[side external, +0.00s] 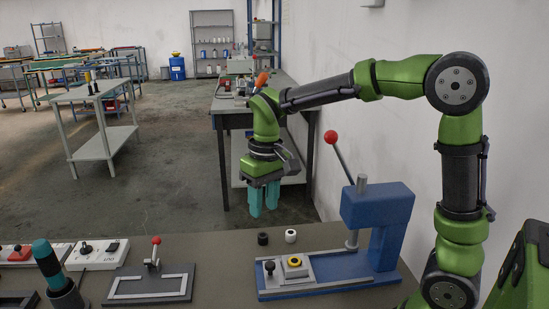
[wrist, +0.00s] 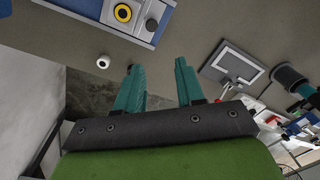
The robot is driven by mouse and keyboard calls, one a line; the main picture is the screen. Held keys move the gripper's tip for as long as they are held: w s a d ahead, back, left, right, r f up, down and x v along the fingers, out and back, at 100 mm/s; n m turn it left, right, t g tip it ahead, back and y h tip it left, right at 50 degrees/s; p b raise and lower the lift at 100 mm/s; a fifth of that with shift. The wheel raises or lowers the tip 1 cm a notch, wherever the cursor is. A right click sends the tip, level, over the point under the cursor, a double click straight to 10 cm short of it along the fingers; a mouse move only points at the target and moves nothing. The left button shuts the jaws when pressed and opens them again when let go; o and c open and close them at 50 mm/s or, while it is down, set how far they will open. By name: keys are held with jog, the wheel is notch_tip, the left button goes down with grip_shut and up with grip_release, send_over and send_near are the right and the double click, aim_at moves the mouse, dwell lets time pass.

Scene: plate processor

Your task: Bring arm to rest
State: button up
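A blue press (side external: 378,215) with a red-knobbed lever (side external: 331,137) stands right of my gripper. A black piece (side external: 263,239) and a white piece (side external: 291,236) lie near the bench's far edge. A toggle-clamp fixture (side external: 150,285) and a teal-handled tool (side external: 48,262) are at left.

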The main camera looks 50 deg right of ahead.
jog(key=s+r+m+t, duration=0.1)
jog(key=s+r+t, duration=0.1)
jog(key=s, duration=0.4)
jog(key=s+r+m+t+y, duration=0.1)
jog(key=s+t, duration=0.4)
jog(key=s, duration=0.2)
jog(key=shift+s+a+r, duration=0.25)
jog(key=shift+a+r, duration=0.05)
jog(key=shift+r, duration=0.05)
